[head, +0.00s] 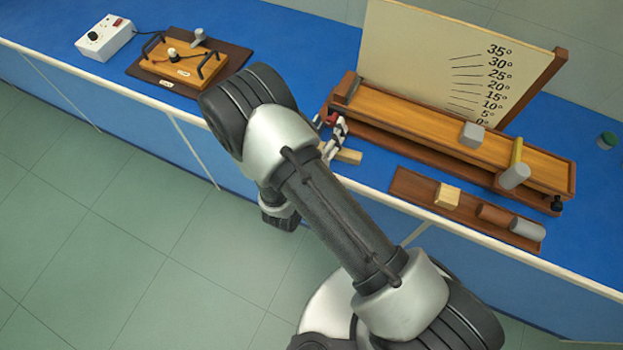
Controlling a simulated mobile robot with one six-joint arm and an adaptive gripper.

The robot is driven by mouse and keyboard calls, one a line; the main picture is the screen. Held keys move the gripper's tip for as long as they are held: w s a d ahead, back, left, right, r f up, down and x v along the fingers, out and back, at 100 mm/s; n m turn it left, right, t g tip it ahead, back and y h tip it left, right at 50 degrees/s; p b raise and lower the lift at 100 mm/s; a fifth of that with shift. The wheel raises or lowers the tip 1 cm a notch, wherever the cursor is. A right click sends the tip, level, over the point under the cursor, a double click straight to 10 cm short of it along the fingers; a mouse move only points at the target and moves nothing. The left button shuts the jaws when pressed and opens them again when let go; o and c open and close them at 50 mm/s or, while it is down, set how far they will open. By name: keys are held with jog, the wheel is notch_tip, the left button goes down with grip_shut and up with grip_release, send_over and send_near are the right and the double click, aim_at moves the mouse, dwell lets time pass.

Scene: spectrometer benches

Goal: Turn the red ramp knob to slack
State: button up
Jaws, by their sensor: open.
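The red ramp knob (332,118) shows as a small patch at the left end of the wooden ramp (430,128). My gripper (331,133) is at the knob, with its fingers close around or just in front of it. The gripper is open. I cannot tell whether a finger touches the knob, and most of the knob is hidden behind the fingers. The ramp lies low in front of an upright board (420,50) with angle marks from 0° to 35°. A grey block (472,134) sits on the ramp.
A wooden piece (348,156) lies just below my gripper. A grey cylinder (515,176) is at the ramp's right front. A white switch box (104,38) and a wired board (232,60) stand left.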

jog(key=m+b, duration=0.1)
jog(key=m, duration=0.3)
jog(key=shift+f+b, duration=0.1)
jog(key=shift+b, duration=0.2)
jog(key=p+v, duration=0.3)
jog(key=v, duration=1.5)
jog(key=s+d+f+m+g+h+b, duration=0.1)
jog(key=s+d+f+m+g+h, duration=0.45)
jog(key=d+m+g, duration=0.4)
jog(key=s+a+f+m+g+y+b, duration=0.1)
jog(key=s+a+f+m+g+y, duration=0.2)
jog(key=s+a+f+m+g, duration=0.3)
jog(key=shift+s+f+m+g+b, duration=0.35)
jog(key=shift+s+m+g, duration=0.55)
jog(key=shift+m, duration=0.85)
jog(key=shift+c, duration=0.2)
